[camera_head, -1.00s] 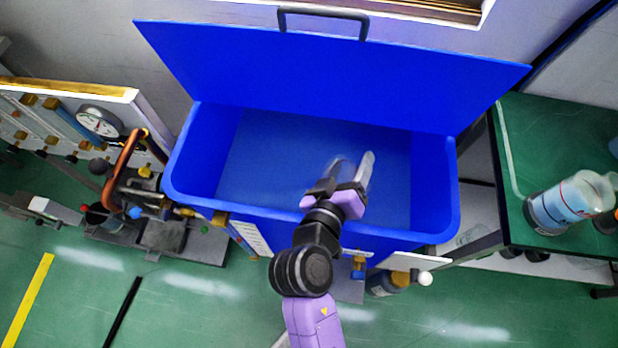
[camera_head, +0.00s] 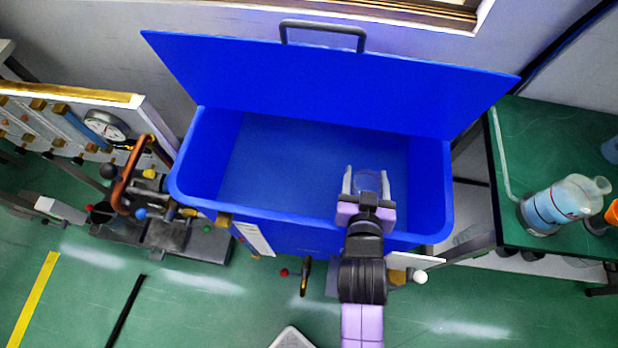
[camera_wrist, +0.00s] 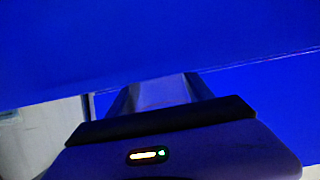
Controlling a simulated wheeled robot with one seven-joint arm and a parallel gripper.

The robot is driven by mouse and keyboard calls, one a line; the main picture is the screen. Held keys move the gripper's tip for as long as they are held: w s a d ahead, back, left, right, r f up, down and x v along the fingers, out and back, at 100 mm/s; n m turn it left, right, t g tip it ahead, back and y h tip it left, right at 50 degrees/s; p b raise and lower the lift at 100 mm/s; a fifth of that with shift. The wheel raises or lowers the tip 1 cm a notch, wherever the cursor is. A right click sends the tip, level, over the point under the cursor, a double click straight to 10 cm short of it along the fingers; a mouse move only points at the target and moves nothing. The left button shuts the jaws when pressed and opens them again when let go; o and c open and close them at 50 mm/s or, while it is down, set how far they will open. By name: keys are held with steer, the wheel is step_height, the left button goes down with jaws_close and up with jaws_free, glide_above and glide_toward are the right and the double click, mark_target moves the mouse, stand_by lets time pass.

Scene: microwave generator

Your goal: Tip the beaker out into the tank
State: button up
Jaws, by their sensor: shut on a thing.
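The tank (camera_head: 183,195) is a large blue open-topped bin with its lid (camera_head: 330,85) raised at the back. My gripper (camera_head: 367,180) is over the front right part of the tank's opening, fingers pointing toward the back. It is shut on a clear glass beaker (camera_head: 367,183), which shows between the fingers. In the wrist view the beaker (camera_wrist: 160,92) shows only as a pale patch between the fingers, against the blue. I cannot tell the beaker's tilt or whether it holds liquid.
A green bench (camera_head: 540,125) at the right holds a large glass vessel with bluish contents (camera_head: 563,203). Pipes, a gauge (camera_head: 106,125) and valves stand at the left. The tank's interior looks clear.

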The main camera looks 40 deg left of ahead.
stand_by(0.4)
step_height(320, 180, up, 5)
steer(key=p, duration=0.4)
steer(key=shift+p, duration=0.35)
steer(key=shift+s+d, duration=0.1)
